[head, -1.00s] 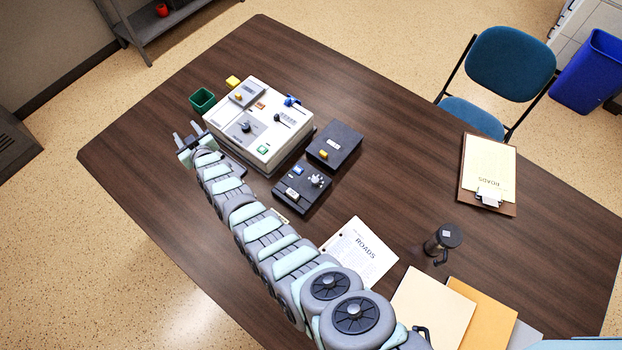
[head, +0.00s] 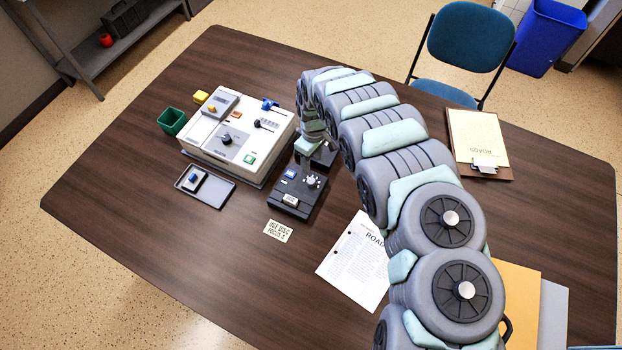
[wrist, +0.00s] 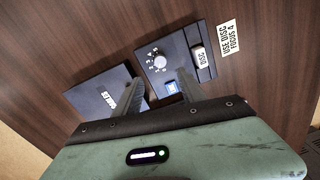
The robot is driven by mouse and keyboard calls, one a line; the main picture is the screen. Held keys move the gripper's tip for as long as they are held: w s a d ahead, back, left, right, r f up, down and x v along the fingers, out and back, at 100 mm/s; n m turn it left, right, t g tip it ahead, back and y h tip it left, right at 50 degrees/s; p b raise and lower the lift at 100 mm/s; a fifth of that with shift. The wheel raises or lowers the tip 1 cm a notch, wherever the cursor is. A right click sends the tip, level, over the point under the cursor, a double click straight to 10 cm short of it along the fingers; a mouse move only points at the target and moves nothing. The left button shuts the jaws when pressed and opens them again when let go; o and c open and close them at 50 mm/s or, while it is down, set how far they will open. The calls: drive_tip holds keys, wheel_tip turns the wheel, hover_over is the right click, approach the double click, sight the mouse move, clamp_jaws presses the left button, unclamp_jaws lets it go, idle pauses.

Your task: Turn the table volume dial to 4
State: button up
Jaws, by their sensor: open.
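The dial (head: 312,181) is a small silver knob on a flat black box (head: 289,203) on the table. In the wrist view the dial (wrist: 158,62) has white marks around one side; its setting is too small to read. The same box carries a blue button (wrist: 173,87) and a white switch marked DISC (wrist: 200,53). My gripper (wrist: 160,80) is open and empty. Its fingers point down toward the boxes, with the dial ahead of and between the fingertips, apparently not touched. In the head view my gripper (head: 308,148) is over the boxes, its fingertips hidden.
A second black box (wrist: 95,88) lies beside the first, mostly behind my arm in the head view. A white console (head: 205,150), a grey tray (head: 222,193) and a green bin (head: 172,121) stand left. A card reading USE DISC FOCUS 4 (head: 278,231) lies in front.

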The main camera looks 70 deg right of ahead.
sight(311, 180)
drive_tip(key=f, duration=0.3)
drive_tip(key=f+b, duration=0.1)
drive_tip(key=f, duration=0.5)
drive_tip(key=shift+w+a+f, duration=0.2)
drive_tip(key=shift+a+f, duration=0.05)
drive_tip(key=shift+f, duration=0.15)
drive_tip(key=shift+s+f+b, duration=0.1)
drive_tip(key=shift+f+b, duration=0.2)
drive_tip(key=shift+f, duration=0.1)
clamp_jaws()
